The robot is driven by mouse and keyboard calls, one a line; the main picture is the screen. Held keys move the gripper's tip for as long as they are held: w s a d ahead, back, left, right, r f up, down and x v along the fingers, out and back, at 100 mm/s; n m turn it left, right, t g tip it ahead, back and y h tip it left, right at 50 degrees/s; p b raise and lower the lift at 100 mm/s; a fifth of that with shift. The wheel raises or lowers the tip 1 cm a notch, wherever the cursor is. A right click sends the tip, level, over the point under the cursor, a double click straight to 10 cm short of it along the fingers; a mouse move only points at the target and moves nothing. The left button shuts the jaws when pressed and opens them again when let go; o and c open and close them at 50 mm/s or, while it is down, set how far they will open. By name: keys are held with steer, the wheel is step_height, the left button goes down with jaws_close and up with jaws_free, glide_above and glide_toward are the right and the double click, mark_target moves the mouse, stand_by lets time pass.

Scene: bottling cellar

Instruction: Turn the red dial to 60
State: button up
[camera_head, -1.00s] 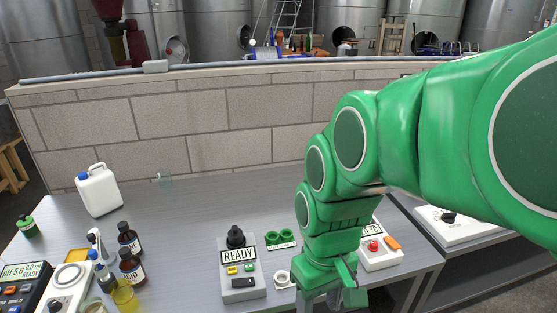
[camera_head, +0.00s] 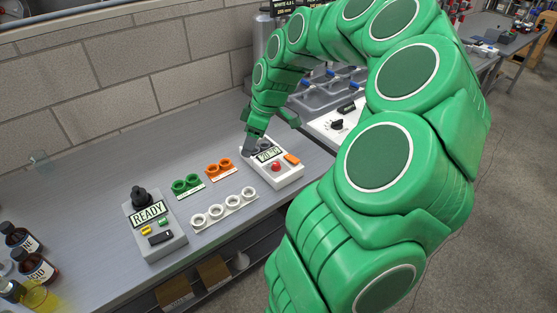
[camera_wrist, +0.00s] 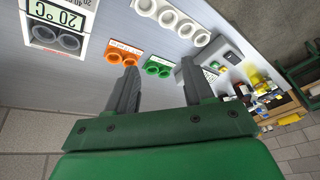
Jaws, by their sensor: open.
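A white box (camera_head: 286,180) stands near the bench's front edge in the head view. It carries a round red part (camera_head: 276,167), an orange switch (camera_head: 291,159) and a small display (camera_head: 267,154). I cannot tell whether the red part is a dial or a button, nor any setting on it. What looks like the same box shows at the upper left of the wrist view, with a display (camera_wrist: 66,16) reading 20 °C; the red part is out of that view. My gripper (camera_wrist: 158,72) is open and empty. In the head view it is beside the box's back-left end, its fingers partly hidden.
Orange rings (camera_head: 218,167), green rings (camera_head: 186,184) and a row of white rings (camera_head: 224,209) lie left of the box. A grey READY box (camera_head: 158,238) with a black knob stands further left. A white unit with a black knob (camera_head: 337,125) is behind right.

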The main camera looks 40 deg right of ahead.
steer(key=t, duration=0.1)
glide_toward(277, 164)
steer(key=shift+x, duration=4.1)
steer(key=shift+w, duration=0.1)
jaws_close()
